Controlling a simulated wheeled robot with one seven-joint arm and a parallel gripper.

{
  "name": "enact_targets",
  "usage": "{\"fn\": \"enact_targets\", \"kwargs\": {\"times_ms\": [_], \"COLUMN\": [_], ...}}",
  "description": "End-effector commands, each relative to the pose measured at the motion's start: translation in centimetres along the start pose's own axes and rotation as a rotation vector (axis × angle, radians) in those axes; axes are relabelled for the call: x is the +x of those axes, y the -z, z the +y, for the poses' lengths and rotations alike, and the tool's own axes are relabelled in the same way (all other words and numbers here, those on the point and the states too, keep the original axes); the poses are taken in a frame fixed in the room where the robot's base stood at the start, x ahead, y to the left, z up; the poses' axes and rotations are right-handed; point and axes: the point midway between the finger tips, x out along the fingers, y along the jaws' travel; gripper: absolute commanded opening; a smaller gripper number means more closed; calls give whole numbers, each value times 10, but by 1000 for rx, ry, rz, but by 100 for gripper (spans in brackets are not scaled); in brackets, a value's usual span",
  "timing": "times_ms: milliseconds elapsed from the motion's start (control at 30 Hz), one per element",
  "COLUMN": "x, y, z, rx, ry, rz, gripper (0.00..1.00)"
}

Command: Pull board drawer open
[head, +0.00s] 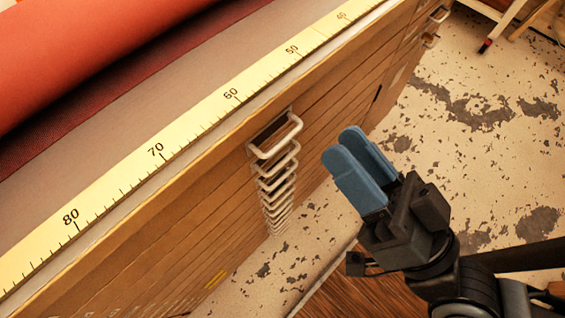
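The wooden drawer cabinet (140,255) runs diagonally across the left and middle in the head view. Its front has a stack of shallow drawers with pale metal loop handles (275,150) in a column. All visible drawers look flush with the front. Which drawer is the board drawer cannot be told. My gripper (347,143) has two blue fingers and is to the right of the top handles, apart from them in the picture. Its fingers point up and left, with a narrow gap between them, and nothing shows between them.
A yellow measuring strip (190,128) edges the cabinet top. A red-orange roll (90,45) lies on top at the upper left. More handles (432,28) show at the far end. Speckled floor (470,130) lies open to the right. Wooden legs stand at the top right.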

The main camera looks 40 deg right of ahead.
Motion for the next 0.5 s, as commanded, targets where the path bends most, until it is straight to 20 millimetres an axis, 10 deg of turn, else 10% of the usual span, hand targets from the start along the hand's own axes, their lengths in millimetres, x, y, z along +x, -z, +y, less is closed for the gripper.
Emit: {"fn": "enact_targets", "kwargs": {"times_ms": [267,500], "x": [8,-9], "y": [-44,-121], "z": [10,17], "rx": [491,837], "ry": [-112,-382], "rz": [433,574], "gripper": [35,35]}}
